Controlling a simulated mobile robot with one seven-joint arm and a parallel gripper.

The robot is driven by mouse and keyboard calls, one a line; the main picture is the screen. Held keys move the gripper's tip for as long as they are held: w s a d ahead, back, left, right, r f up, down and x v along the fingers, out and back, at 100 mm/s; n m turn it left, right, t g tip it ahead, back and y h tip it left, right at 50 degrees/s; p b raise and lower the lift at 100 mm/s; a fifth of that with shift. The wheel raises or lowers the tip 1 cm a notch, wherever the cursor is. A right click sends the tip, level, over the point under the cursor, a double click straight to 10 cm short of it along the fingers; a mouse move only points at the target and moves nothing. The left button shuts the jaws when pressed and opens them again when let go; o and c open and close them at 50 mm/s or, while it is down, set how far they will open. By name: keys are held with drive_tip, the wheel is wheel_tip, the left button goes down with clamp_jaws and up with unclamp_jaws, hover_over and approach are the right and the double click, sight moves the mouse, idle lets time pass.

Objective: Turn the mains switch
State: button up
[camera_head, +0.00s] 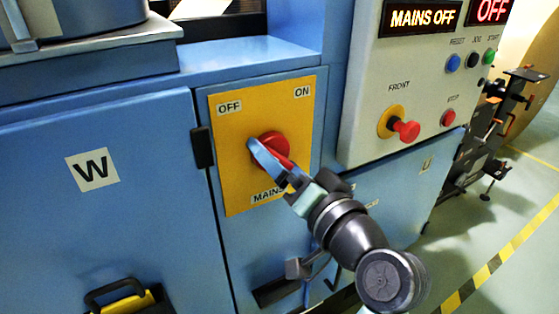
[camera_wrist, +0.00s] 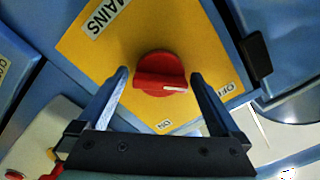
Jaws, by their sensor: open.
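The mains switch (camera_head: 272,145) is a red rotary knob on a yellow plate (camera_head: 232,185) marked OFF at upper left, ON at upper right and MAINS below. In the wrist view the red knob (camera_wrist: 160,72) shows a white pointer line on its grip bar. The display above the control panel (camera_head: 420,17) reads MAINS OFF. My gripper (camera_head: 262,158) is in front of the knob, and in the wrist view its two blue fingers (camera_wrist: 160,75) stand open, one on each side of the knob. I cannot tell whether either finger touches it.
A grey panel (camera_head: 370,140) to the right carries a red-and-yellow FRONT knob (camera_head: 400,125), a red STOP button (camera_head: 448,118) and small buttons. A black latch (camera_head: 202,147) sits left of the yellow plate. A black-and-yellow floor stripe (camera_head: 500,258) runs at right.

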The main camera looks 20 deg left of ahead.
drive_tip(key=shift+d, duration=0.1)
drive_tip(key=v, duration=1.3)
drive_tip(key=w+d+r+t+h, duration=0.2)
drive_tip(key=r+t+h, duration=0.25)
drive_tip(key=r, duration=0.35)
drive_tip(key=w+d+r+t+h, duration=0.1)
drive_tip(key=w+r+t+h, duration=0.15)
drive_tip(key=r+t, duration=0.4)
drive_tip(key=s+d+r+m+t+h+p, duration=0.1)
drive_tip(key=s+r+t+h, duration=0.3)
drive_tip(key=r, duration=0.5)
drive_tip(key=s+d+r+m+t+h+p, duration=0.1)
drive_tip(key=s+d+r+t+h, duration=0.15)
drive_tip(key=s+r, duration=0.4)
wheel_tip(320, 180, up, 21)
drive_tip(key=w+g+p, duration=0.1)
drive_tip(key=p, duration=1.9)
drive_tip(key=shift+w+a+h, duration=0.3)
drive_tip(key=shift+a+h, duration=0.05)
